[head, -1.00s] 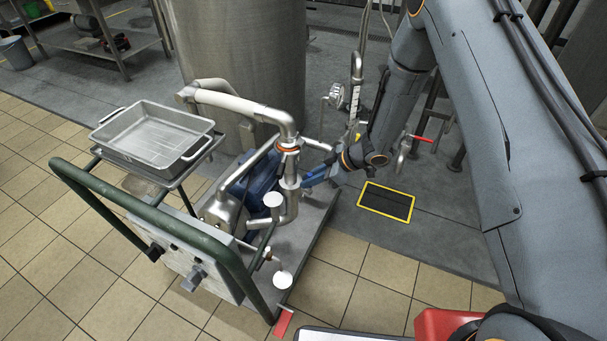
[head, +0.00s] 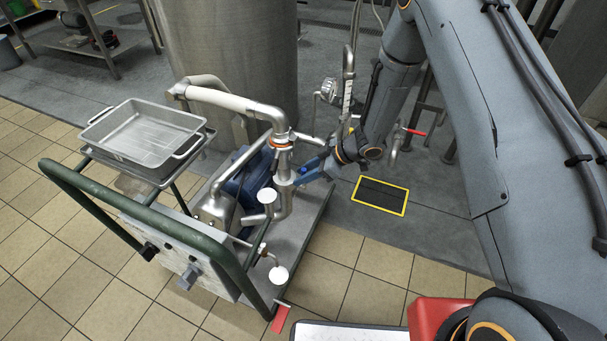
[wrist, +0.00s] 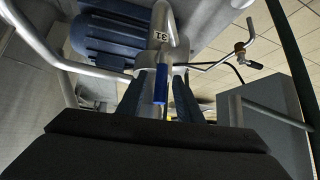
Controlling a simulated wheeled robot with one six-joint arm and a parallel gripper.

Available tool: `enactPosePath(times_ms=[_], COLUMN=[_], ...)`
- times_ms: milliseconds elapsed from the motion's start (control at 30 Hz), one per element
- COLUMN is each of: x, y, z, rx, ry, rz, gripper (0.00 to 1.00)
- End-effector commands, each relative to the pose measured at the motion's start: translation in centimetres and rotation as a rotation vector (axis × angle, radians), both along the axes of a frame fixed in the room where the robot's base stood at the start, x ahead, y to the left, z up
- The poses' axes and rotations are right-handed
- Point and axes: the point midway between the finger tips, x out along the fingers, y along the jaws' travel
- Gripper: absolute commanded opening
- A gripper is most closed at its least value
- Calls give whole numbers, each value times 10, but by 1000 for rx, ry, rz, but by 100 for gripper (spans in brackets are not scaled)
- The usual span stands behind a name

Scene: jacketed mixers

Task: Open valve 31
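Valve 31 sits on a steel pipe of the pump cart; its label "31" (wrist: 158,36) shows in the wrist view. Its blue lever handle (wrist: 160,85) points towards the wrist camera, roughly in line with the pipe. My gripper (wrist: 159,76) is open, with one finger on each side of the blue handle and visible gaps between. In the head view my gripper (head: 310,173) reaches in from the right to the vertical pipe (head: 284,180). The handle is small and partly hidden by the fingers there.
The pump cart has a green rail (head: 150,215), a metal tray (head: 145,132) on its shelf and a blue motor (head: 250,180). A large steel tank (head: 230,45) stands behind. A red-handled valve (head: 414,132) is to the right. Tiled floor in front is mostly clear.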

Motion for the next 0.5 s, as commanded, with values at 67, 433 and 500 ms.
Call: enactPosePath(times_ms=[67,433,500], x=[0,-3,-4], y=[-3,-42,-48], z=[3,42,48], rx=[0,0,0], ry=[-1,-2,-1], rz=[-1,-2,-3], gripper=[33,33,33])
